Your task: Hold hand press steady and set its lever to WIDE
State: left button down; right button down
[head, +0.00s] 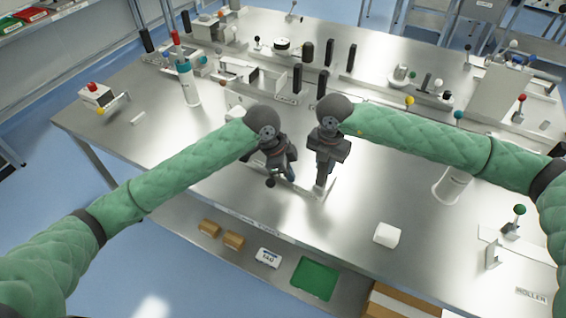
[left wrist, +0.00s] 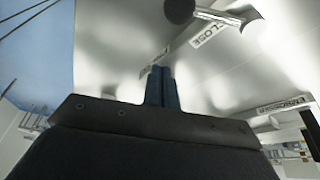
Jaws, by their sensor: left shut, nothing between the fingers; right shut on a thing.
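The hand press stands under my two grippers in the head view and is mostly hidden by them; a pale part of its base (head: 331,185) shows at the right. My right gripper (head: 321,186) points down and is shut on a part of it, which is hard to make out. My left gripper (head: 290,178) is shut and empty, close beside it on the left. In the left wrist view its closed fingertips (left wrist: 162,75) are in front of a pale surface. A lever with a dark ball knob (left wrist: 180,10) shows near a CLOSE label (left wrist: 208,33), apart from the fingers. No WIDE label is readable.
The steel table (head: 150,140) carries several fixtures along its back. A green-knobbed lever (head: 518,212) is at the right. The table front left of the block is clear.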

aim_at(271, 182)
pick_arm(q)
jog(key=shift+x, duration=1)
jog(key=shift+a+f, duration=0.15)
jog(key=shift+a, duration=0.45)
jog(key=shift+a+f, duration=0.15)
jog(key=shift+a, duration=0.45)
jog(key=shift+a+f, duration=0.15)
jog(key=shift+a, duration=0.7)
jog(key=shift+a+m+g, duration=0.3)
jog(key=shift+a+m, duration=0.15)
jog(key=shift+m, duration=0.25)
jog(key=shift+a+m, duration=0.65)
jog(key=shift+m, duration=0.05)
jog(key=shift+a+g, duration=0.3)
jog(key=shift+a, duration=0.9)
